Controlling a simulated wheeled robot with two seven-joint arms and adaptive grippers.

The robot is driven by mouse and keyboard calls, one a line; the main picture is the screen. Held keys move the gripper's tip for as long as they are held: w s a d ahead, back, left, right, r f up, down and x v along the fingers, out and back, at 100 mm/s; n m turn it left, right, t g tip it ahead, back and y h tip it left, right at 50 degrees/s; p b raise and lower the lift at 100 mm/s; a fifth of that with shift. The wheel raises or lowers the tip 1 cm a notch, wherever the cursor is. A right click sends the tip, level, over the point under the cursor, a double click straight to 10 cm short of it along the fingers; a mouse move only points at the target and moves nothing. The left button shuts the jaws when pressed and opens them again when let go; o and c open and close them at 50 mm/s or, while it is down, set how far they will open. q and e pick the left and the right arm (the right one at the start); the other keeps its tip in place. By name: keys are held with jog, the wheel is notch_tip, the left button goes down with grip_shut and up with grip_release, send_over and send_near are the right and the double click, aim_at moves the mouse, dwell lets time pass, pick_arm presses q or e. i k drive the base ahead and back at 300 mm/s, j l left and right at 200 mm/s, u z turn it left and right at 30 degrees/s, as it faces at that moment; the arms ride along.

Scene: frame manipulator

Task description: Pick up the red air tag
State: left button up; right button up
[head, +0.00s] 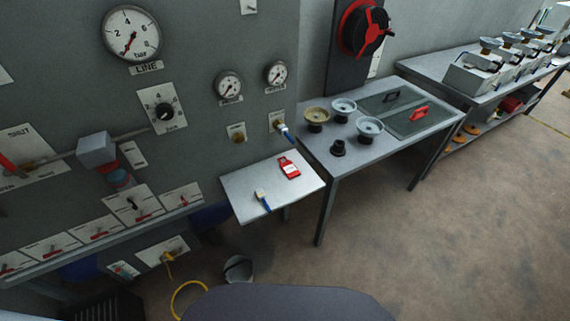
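The red air tag (289,168) lies flat on a small light-grey shelf (242,201) that juts out from the grey panel, right of the middle of the head view. It is red with a white label area and nothing covers it. A small connector with a blue end (263,199) lies on the same shelf, nearer the front edge and apart from the tag. Neither of my grippers is in the view.
A grey table (345,158) with bowl-like parts (370,128) and a red handle (420,113) stands right of the shelf. The panel carries gauges (132,33), a dial (162,110) and switches. A blue-ended plug (285,132) sticks out above the shelf. A bucket (238,269) and yellow cable (184,290) are below.

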aim_at(290, 169)
jog(key=i+l+u, duration=0.1)
jog(key=l+u, duration=0.3)
jog(key=l, duration=0.2)
jog(key=l+u, duration=0.4)
jog(key=l, duration=0.2)
jog(key=k+l+u, duration=0.1)
jog(key=l+u, duration=0.3)
jog(key=l, duration=0.2)
jog(key=k+l+u, duration=0.15)
jog(key=l+u, duration=0.25)
jog(key=l, duration=0.2)
